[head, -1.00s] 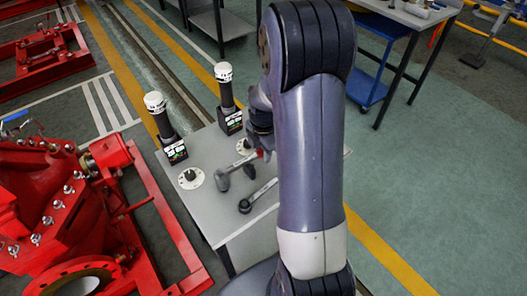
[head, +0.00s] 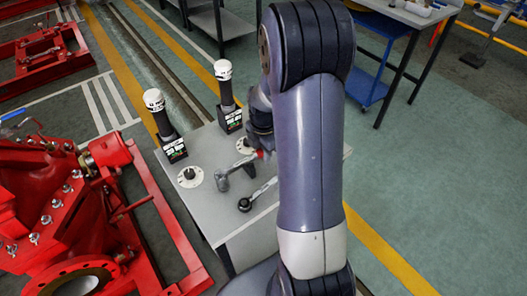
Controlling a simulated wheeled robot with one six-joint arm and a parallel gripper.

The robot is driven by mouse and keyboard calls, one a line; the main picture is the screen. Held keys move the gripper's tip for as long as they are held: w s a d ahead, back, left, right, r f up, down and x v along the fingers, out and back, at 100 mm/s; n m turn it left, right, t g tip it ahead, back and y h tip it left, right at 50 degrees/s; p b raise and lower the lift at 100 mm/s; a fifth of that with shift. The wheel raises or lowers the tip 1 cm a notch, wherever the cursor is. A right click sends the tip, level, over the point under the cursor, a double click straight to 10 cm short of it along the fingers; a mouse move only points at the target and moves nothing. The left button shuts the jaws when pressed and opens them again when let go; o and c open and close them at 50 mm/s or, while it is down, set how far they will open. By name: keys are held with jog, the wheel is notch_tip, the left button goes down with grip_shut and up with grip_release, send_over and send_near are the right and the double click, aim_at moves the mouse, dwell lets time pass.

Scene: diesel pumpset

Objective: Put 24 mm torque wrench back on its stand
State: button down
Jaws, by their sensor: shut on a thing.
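My gripper (head: 261,140) is partly hidden behind my own arm, above the grey table (head: 215,225). It is shut on a grey wrench-like tool, which I take to be the torque wrench (head: 235,174). The tool slants down and left from a red part at the gripper, with its thick end lowest. Its size marking cannot be read, and I cannot tell whether it touches the table. Two white round bases with dark centres, possibly stands, are on the table: one at the left (head: 190,177), one beside the gripper (head: 244,146).
A second wrench (head: 246,204) with a dark round head lies in front. Two upright black devices with white caps (head: 166,124) (head: 228,94) stand at the back of the table. Red pump machinery (head: 60,205) is close on the left. Green floor (head: 430,190) is clear on the right.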

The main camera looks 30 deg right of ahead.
jog(key=shift+f+b, duration=0.35)
jog(key=shift+f, duration=0.15)
jog(key=c, duration=1.1)
grip_release()
notch_tip(320, 180, up, 11)
jog(key=shift+f, duration=0.1)
notch_tip(320, 180, down, 10)
jog(key=shift+f, duration=0.25)
jog(key=shift+r+p, duration=0.3)
jog(key=shift+p, duration=0.1)
jog(key=shift+f, duration=0.1)
